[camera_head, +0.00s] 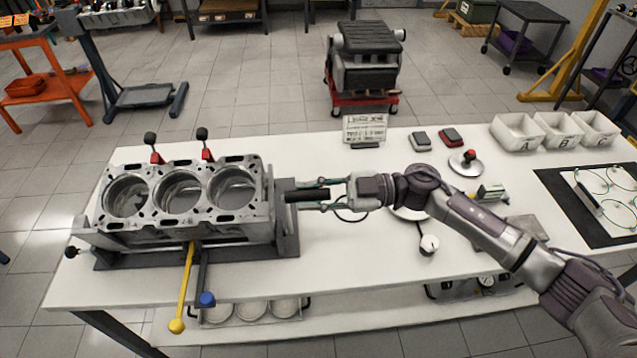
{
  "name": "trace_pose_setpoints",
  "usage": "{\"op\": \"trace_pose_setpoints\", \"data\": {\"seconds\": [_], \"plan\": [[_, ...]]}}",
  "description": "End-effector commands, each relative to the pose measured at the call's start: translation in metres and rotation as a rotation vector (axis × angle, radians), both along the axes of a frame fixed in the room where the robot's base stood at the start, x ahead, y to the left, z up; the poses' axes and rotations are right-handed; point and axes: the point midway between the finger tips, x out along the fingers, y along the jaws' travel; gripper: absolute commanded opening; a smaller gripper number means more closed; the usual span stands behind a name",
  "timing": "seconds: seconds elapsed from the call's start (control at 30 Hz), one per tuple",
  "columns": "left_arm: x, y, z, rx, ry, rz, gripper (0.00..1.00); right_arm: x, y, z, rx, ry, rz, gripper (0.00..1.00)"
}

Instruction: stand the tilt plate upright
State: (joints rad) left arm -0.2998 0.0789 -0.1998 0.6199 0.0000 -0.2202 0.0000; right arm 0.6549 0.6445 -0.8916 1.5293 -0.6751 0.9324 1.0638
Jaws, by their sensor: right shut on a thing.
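A grey engine block (258,205) with three open bores facing up sits in a dark tilt fixture (289,243) on the left of the white table. The tilt plate is mostly hidden by the block; its exact angle is hard to tell. A black handle (306,196) sticks out from the fixture's right side. My right gripper (322,194) comes in from the right and is shut on this handle. A yellow lever (186,280) and a blue-knobbed lever (206,298) hang at the fixture's front. My left gripper is not in view.
Two red clamps (156,155) with black knobs stand behind the block. White bins (516,131) marked A, B and C stand at the back right. A sign (364,127), small blocks and a dial gauge (428,245) lie around my right arm. The front middle table is clear.

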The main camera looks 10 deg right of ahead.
Motion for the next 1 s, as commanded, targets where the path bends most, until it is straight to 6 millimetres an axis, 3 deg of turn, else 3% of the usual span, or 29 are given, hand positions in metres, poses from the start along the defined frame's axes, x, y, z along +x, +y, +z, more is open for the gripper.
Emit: {"op": "trace_pose_setpoints", "data": {"seconds": [0.57,1.0], "plan": [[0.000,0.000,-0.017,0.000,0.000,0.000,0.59,-0.056,0.005,-0.031,-0.001,-0.286,0.005,0.00],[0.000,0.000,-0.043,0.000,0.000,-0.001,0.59,-0.091,0.005,-0.062,-0.002,-0.506,0.004,0.00]]}}
